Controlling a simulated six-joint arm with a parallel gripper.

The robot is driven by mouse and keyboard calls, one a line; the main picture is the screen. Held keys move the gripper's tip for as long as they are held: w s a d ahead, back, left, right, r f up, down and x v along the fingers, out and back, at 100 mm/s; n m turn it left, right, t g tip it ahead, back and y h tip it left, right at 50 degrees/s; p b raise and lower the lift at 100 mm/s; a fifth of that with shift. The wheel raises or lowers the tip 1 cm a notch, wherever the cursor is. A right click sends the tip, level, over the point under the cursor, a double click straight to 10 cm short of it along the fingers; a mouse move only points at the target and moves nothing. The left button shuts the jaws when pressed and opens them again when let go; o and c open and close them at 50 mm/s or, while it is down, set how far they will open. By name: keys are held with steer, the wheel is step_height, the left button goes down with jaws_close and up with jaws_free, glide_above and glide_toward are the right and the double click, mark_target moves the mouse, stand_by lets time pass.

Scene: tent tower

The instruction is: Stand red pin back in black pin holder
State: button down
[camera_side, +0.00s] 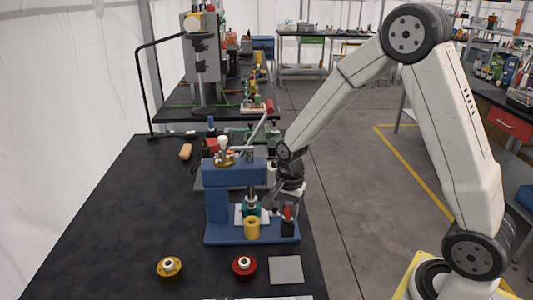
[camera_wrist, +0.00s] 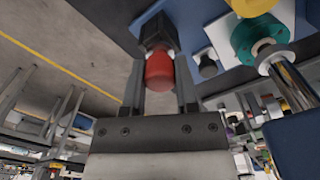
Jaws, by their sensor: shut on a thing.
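The red pin (camera_side: 288,211) is upright at the right end of the blue fixture base, directly over the black pin holder (camera_side: 288,229). In the wrist view the red pin (camera_wrist: 159,72) lies between the two fingers of my gripper (camera_wrist: 160,62), which is shut on it. The black pin holder (camera_wrist: 157,33) is right beyond the pin there, in line with it. The pin's lower end meets the holder's top; how deep it sits is hidden. In the side view my gripper (camera_side: 282,206) reaches down from above, beside the fixture's arm.
The blue fixture (camera_side: 218,207) stands left of the holder, with a teal part (camera_side: 250,210) and a yellow cylinder (camera_side: 251,229) close by. A yellow flanged part (camera_side: 169,268), a red one (camera_side: 244,267) and a grey plate (camera_side: 286,270) lie in front.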

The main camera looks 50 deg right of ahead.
steer(key=shift+f, duration=0.3)
steer(key=shift+c, duration=1.4)
jaws_free()
steer(key=shift+r, duration=0.15)
steer(key=shift+r, duration=3.8)
steer(key=s+a+f+n+t, duration=0.2)
steer(key=s+n, duration=0.8)
steer(key=n, duration=0.5)
steer(key=shift+s+a+f+t, duration=0.2)
steer(key=shift+a+t, duration=0.1)
steer(key=shift+a, duration=0.45)
